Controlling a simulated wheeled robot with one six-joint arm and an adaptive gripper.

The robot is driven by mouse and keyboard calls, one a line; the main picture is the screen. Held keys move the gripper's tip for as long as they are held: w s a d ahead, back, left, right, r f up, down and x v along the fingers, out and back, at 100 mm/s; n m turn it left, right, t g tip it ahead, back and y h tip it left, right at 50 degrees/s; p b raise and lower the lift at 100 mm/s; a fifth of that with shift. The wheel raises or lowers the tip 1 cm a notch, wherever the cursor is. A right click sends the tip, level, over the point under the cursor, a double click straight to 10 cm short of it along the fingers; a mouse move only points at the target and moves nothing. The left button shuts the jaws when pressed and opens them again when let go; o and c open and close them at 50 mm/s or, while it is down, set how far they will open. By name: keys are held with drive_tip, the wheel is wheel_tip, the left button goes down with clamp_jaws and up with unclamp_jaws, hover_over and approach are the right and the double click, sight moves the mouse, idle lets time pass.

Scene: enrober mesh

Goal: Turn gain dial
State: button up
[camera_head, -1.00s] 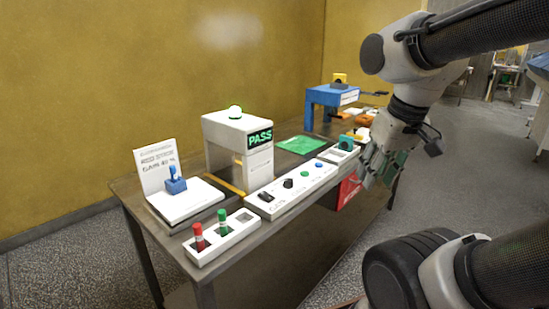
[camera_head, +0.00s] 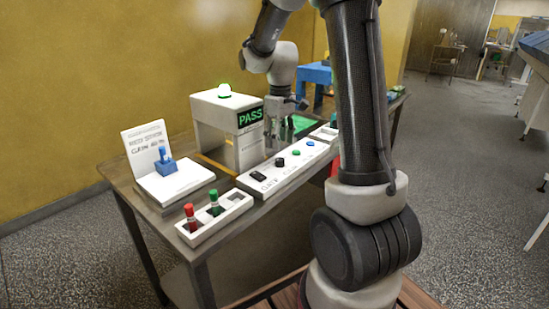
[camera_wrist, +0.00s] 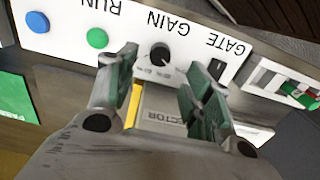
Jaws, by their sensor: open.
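The gain dial (camera_wrist: 160,53) is a round black knob on a white control panel (camera_wrist: 205,32), just under the upside-down word GAIN in the wrist view. In the head view the black dial (camera_head: 280,162) sits between a dark switch and a green button on the panel's top. My gripper (camera_wrist: 160,75) is open with its green-padded fingers apart. In the wrist view the dial appears between and beyond the fingertips, with no contact visible. In the head view my gripper (camera_head: 280,138) points down over the bench by the panel, and its fingertips are partly hidden.
Green (camera_wrist: 97,38) and blue (camera_wrist: 38,22) buttons and a gate switch (camera_wrist: 217,69) flank the dial. The white inspection box (camera_head: 215,125) with a PASS display stands close behind the panel. A white rack (camera_head: 238,200) holds red and green pieces in front.

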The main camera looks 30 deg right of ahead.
sight(280, 159)
wheel_tip(280, 159, down, 7)
drive_tip(key=shift+r, duration=0.15)
drive_tip(key=shift+c, duration=0.2)
drive_tip(key=c, duration=1)
